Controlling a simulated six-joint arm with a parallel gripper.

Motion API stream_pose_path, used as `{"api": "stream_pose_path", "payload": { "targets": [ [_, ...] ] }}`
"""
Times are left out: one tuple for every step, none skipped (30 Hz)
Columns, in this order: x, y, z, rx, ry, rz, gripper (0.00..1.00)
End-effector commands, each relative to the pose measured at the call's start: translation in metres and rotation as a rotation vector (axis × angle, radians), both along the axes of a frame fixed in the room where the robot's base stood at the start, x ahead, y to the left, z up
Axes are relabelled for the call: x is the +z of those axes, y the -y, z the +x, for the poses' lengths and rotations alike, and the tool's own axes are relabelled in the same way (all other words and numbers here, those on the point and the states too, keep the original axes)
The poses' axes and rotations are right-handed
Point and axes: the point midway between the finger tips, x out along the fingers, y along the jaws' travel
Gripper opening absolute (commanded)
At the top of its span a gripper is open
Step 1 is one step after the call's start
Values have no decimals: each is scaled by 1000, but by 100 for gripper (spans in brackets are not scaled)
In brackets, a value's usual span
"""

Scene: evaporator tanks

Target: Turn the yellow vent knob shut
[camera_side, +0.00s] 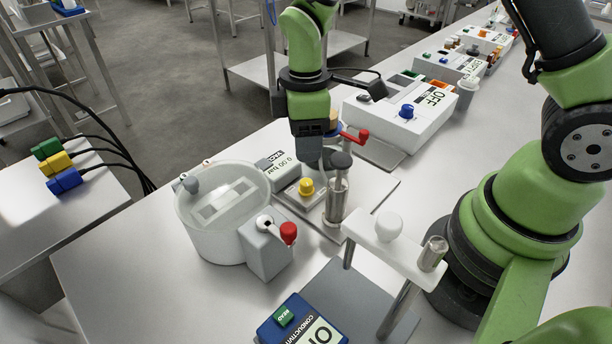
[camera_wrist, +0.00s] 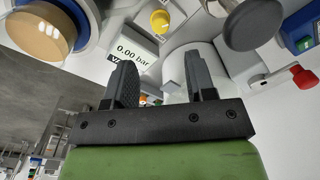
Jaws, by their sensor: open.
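The yellow vent knob (camera_side: 306,187) sits on a grey base plate, just right of the white tank in the side view. In the wrist view the yellow knob (camera_wrist: 160,20) is near the top edge, beyond the fingers. My gripper (camera_side: 309,158) points down above the knob, apart from it. In the wrist view my gripper (camera_wrist: 159,72) has its two dark fingers spread with nothing held between them. The gauge (camera_wrist: 132,50) beside the knob reads 0.00 bar.
A metal cylinder with a dark cap (camera_side: 339,185) stands close right of the knob. A red-handled valve (camera_side: 354,136) is behind it. The white tank (camera_side: 222,212) with a red-tipped lever (camera_side: 288,233) stands left. A white stand (camera_side: 390,245) is in front right.

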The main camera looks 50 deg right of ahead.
Motion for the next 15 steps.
{"api": "stream_pose_path", "payload": {
  "targets": [
    [-9,0,-1,0,-6,-1,50],
    [-15,0,-2,-1,-8,-2,50],
    [-23,0,-2,-1,-8,-2,50],
    [-29,-1,-2,-1,-7,-2,50],
    [-35,-1,-2,-1,-7,-2,50],
    [-43,-1,-3,-3,-7,-2,50],
    [-48,-1,-2,-3,-6,-1,50],
    [-53,-1,-2,-2,-6,-2,50],
    [-60,-1,-3,-2,-6,-2,50],
    [-64,-1,-3,-3,-6,-2,50],
    [-68,-1,-3,-3,-4,-2,50],
    [-73,-1,-3,-3,-4,-2,50],
    [-76,-2,-3,-2,-3,-2,50],
    [-79,-2,-3,-3,-3,-2,50],
    [-81,-2,-3,-4,-1,-2,50]
  ]
}}
